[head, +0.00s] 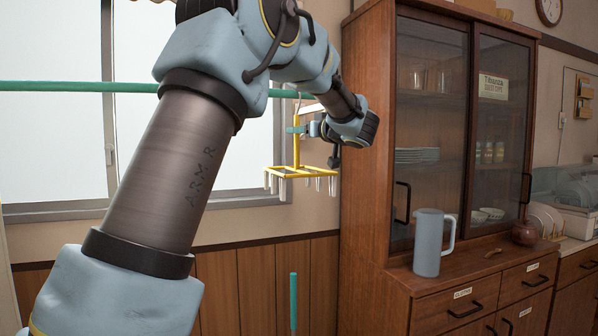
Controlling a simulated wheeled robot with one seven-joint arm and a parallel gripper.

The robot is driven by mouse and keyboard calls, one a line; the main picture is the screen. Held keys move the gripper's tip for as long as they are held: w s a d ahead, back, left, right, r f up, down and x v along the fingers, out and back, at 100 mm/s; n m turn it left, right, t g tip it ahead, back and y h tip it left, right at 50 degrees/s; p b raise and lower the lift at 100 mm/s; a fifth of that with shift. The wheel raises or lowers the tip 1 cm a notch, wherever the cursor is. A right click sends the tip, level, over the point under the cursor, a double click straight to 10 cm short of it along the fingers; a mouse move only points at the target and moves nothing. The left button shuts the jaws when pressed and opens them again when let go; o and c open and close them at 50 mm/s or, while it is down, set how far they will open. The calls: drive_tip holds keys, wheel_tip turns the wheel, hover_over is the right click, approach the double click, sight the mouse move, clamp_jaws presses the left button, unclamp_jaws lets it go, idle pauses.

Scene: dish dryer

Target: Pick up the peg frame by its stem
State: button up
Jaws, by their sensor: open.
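The peg frame (312,171) is a yellow rack with several pale pegs hanging below it. It hangs level in front of the window, below a green horizontal pole (60,87). Its upright yellow stem (296,148) rises from the middle of the frame. My gripper (298,129) is at the upper part of the stem, coming from the right, with its teal fingers open. I cannot tell whether the fingers touch the stem. My arm crosses the picture and hides part of the pole and window.
A wooden cabinet (371,150) with glass doors stands close to the right of the frame. A grey pitcher (428,243) is on its counter. A green-topped upright rod (293,300) stands below the frame. The space left of the frame, by the window, holds my arm.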

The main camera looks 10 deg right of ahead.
drive_tip(key=p+x, duration=0.1)
drive_tip(key=x, duration=0.4)
drive_tip(key=shift+a+p, duration=0.15)
drive_tip(key=shift+p, duration=0.2)
drive_tip(key=shift+f, duration=0.1)
clamp_jaws()
idle(0.9)
